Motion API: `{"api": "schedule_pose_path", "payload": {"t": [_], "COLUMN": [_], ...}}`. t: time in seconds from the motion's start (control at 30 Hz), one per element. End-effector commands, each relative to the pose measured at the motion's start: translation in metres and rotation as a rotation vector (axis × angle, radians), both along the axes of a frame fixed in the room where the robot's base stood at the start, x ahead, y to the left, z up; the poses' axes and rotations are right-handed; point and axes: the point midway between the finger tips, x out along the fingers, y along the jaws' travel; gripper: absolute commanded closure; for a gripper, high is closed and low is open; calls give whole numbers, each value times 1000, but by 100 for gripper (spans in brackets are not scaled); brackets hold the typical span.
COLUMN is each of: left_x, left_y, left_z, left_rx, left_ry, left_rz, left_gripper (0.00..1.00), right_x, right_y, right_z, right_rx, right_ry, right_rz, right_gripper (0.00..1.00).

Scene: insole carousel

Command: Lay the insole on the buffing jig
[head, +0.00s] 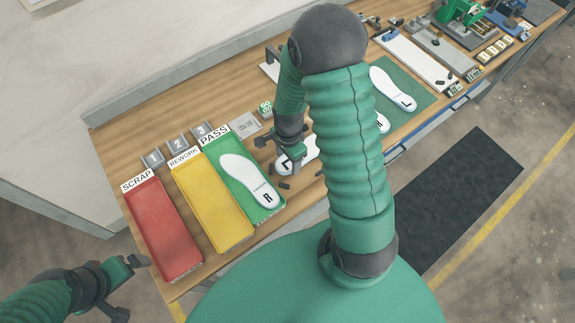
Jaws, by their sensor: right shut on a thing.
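My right gripper (279,160) is low over the front of the bench, shut on a white insole (308,152) marked L. My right arm hides part of that insole, and I cannot tell whether it touches the bench. Another white insole (243,174), marked R, lies in the green PASS tray (211,153). Two more insoles, one marked L (391,88) and one marked R (383,123), lie on a green mat (425,100), the R one partly hidden. My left gripper (133,288) is open and empty, off the bench at the lower left. I cannot tell which fixture is the buffing jig.
A red SCRAP tray (163,230) and yellow REWORK tray (208,202) stand left of the PASS tray. A long white board (413,60) and green and blue machines (465,12) stand at the far right. A black floor mat (465,195) lies beside the bench.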

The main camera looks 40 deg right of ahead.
Motion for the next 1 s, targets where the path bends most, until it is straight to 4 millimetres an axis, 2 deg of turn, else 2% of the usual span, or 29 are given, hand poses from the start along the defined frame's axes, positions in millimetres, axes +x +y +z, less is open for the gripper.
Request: {"api": "schedule_pose_path", "payload": {"t": [0.2,0.53,0.57,0.6,0.73,1.0], "left_x": [0,0,0,0,0,0], "left_y": [0,0,0,0,0,0], "left_z": [-37,-35,-35,-35,-35,-34], "left_rx": [0,0,0,0,0,0], "left_ry": [0,0,0,0,0,0], "left_rz": [0,0,0,0,0,0], "left_gripper": [1,1,1,1,1,1], "right_x": [1,2,1,1,1,1], "right_y": [1,1,1,1,1,1], "right_z": [-37,-37,-38,-37,-36,-36], "right_rx": [-1,0,0,0,0,-1], "right_ry": [1,2,2,1,1,1], "right_rz": [0,2,1,1,1,1], "right_gripper": [86,86,39,34,18,18]}}
